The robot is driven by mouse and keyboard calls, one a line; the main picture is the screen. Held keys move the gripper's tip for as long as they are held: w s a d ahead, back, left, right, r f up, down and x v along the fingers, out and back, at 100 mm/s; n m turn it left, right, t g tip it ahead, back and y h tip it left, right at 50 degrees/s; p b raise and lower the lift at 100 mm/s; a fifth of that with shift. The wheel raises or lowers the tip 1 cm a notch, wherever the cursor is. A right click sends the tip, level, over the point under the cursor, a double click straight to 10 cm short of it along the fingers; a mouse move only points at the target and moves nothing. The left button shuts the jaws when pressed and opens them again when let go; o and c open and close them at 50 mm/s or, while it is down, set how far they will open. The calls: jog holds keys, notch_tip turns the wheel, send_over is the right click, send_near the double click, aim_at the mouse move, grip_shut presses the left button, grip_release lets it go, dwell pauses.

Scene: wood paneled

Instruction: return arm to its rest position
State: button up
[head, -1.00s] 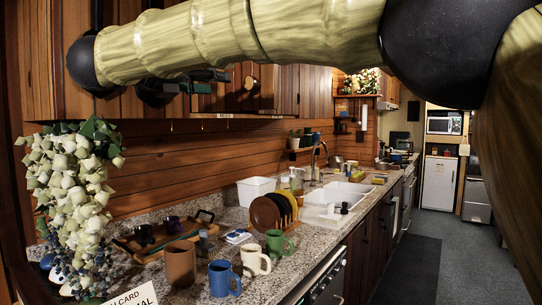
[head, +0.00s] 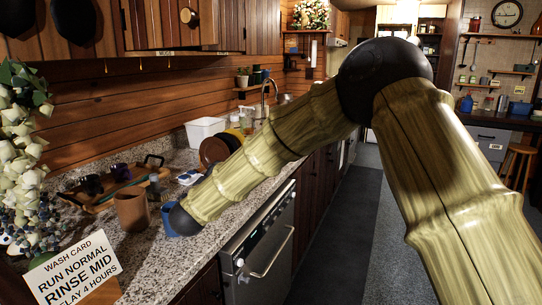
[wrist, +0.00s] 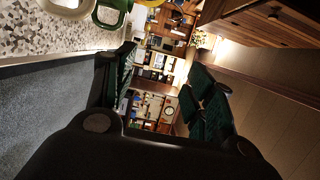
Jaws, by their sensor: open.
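My arm, with a bamboo-like surface, rises from the lower right of the head view to a black elbow, then slopes down-left to a black joint above the counter edge. My gripper is hidden in the head view. In the wrist view my gripper (wrist: 165,68) is open, its dark green finger pads wide apart with nothing held between them. The far room shows beyond the fingers. The wrist picture is turned sideways.
A blue mug (head: 170,222) is partly covered by my arm; a brown mug (head: 132,212) stands left of it. A green mug (wrist: 110,14) is near the left finger in the wrist view. A dishwasher (head: 258,250) is below the counter (head: 150,262). A dark floor mat (head: 340,235) lies clear.

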jog(key=d+f+n, duration=0.1)
jog(key=f, duration=0.3)
jog(key=s+d+f+n+g+y, duration=0.1)
jog(key=d+f+n, duration=0.1)
jog(key=f, duration=0.3)
jog(key=s+d+f+n, duration=0.1)
jog(key=f, duration=0.3)
jog(key=shift+d+f+n+g+y, duration=0.3)
jog(key=shift+d+y, duration=0.1)
jog(key=s+d+f+n+g+y+p, duration=0.1)
jog(key=s+d+f+n+g, duration=0.2)
jog(key=s+d+f, duration=0.6)
jog(key=s+d+f+n+g, duration=0.35)
jog(key=s+f, duration=0.45)
jog(key=f, duration=0.5)
jog(key=s+d+f+n+g+y+p, duration=0.15)
jog(key=s+d+f+n, duration=0.25)
jog(key=s+d+f, duration=0.5)
jog(key=s+d+f+n+g, duration=0.1)
jog(key=s+d+f+g, duration=0.1)
jog(key=s, duration=0.7)
jog(key=s+d+f+n+g+h, duration=0.1)
jog(key=s+d+f+n+g, duration=0.1)
jog(key=s+d, duration=0.3)
jog(key=s+d+f+n+g, duration=0.1)
jog(key=s+d+f+g, duration=0.2)
jog(key=s, duration=1.1)
jog(key=shift+d+f+n+g+p, duration=0.35)
jog(key=shift+d+g, duration=0.15)
jog(key=shift+d, duration=0.15)
